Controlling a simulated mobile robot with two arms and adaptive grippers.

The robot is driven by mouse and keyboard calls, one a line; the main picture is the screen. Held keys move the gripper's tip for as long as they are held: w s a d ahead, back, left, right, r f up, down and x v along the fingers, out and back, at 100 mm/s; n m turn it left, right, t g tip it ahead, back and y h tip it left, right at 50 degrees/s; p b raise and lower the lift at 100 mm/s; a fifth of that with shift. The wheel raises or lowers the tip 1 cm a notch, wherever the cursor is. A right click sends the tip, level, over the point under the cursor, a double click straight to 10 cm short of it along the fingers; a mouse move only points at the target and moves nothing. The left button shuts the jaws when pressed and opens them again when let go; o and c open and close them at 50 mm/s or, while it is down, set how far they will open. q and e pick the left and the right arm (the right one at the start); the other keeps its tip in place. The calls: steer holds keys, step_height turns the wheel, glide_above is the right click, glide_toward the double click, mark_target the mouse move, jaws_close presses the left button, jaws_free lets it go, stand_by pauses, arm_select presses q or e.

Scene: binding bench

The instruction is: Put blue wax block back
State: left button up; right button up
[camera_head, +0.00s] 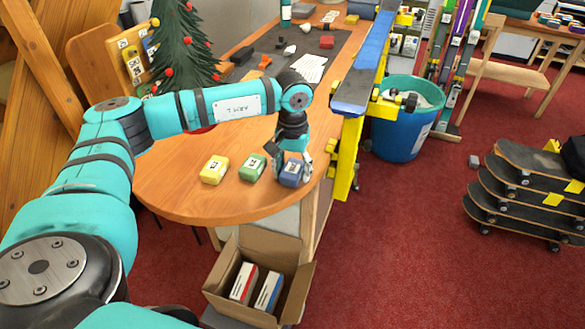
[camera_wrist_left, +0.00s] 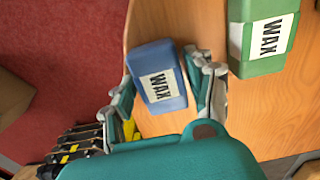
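The blue wax block (camera_head: 292,173) is at the table's near end, at the right of a row with a green wax block (camera_head: 252,167) and a yellow wax block (camera_head: 214,170). My left gripper (camera_head: 293,163) is low at it, pointing down. In the left wrist view, the blue block (camera_wrist_left: 158,78) is between the fingers of the left gripper (camera_wrist_left: 163,85), one on each side. The fingers look open, with narrow gaps to the block; contact is hard to judge. The green block (camera_wrist_left: 262,35) is beside the right finger. My right gripper is not in view.
The wooden table (camera_head: 190,202) has a rounded near edge close to the blocks. An open cardboard box (camera_head: 225,290) with two small boxes stands below. A ski bench (camera_head: 358,75) and a blue bin (camera_head: 400,135) are right. A small decorated tree (camera_head: 180,50) stands behind my arm.

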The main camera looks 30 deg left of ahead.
mark_target(293, 168)
arm_select(q)
steer(key=shift+o, duration=0.9)
steer(key=shift+r, duration=0.1)
steer(key=shift+r, duration=0.15)
step_height(293, 168, up, 12)
steer(key=b, duration=0.2)
steer(key=shift+b, duration=0.35)
